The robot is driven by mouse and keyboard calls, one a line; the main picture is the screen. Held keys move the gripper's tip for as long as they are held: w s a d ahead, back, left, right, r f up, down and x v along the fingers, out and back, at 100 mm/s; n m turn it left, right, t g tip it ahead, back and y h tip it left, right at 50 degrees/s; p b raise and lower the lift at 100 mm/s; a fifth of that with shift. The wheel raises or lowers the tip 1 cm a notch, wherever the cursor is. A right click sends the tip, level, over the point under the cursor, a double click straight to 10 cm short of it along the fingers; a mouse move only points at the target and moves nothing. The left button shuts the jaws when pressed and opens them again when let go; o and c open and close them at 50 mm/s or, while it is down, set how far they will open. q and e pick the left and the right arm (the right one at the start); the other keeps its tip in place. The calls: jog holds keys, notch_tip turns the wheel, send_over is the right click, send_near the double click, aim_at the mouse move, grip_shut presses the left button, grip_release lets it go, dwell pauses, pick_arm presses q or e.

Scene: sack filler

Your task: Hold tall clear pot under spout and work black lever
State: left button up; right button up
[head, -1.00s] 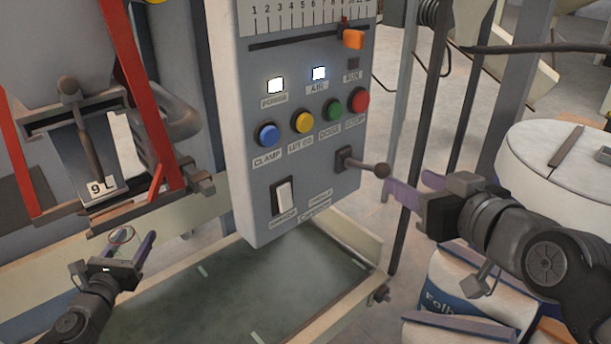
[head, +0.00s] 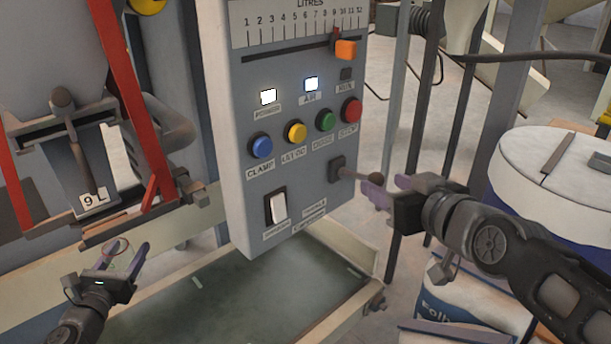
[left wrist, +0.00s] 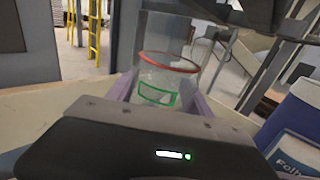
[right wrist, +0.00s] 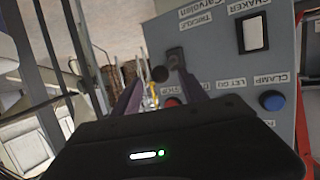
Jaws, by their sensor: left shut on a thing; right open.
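The tall clear pot (head: 117,252) has a red ring and a green label. It shows more clearly in the left wrist view (left wrist: 157,82), between the fingers of my left gripper (head: 122,258), which is shut on it. In the head view it is below and right of the plate marked 9 L (head: 95,198); I cannot tell whether it is directly under a spout. The black lever (head: 352,175) sticks out of the grey panel with a round knob (right wrist: 160,74).
The grey panel (head: 240,200) carries coloured buttons, a white switch (head: 278,207) and an orange slider (head: 346,49). A framed green tray (head: 230,300) lies below. A blue drum with a white lid (head: 540,160) and sacks (head: 450,312) stand at the right.

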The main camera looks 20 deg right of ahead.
aim_at(380, 182)
jog(key=shift+x, duration=2.25)
jog(key=shift+c, duration=0.2)
jog(key=c, duration=0.9)
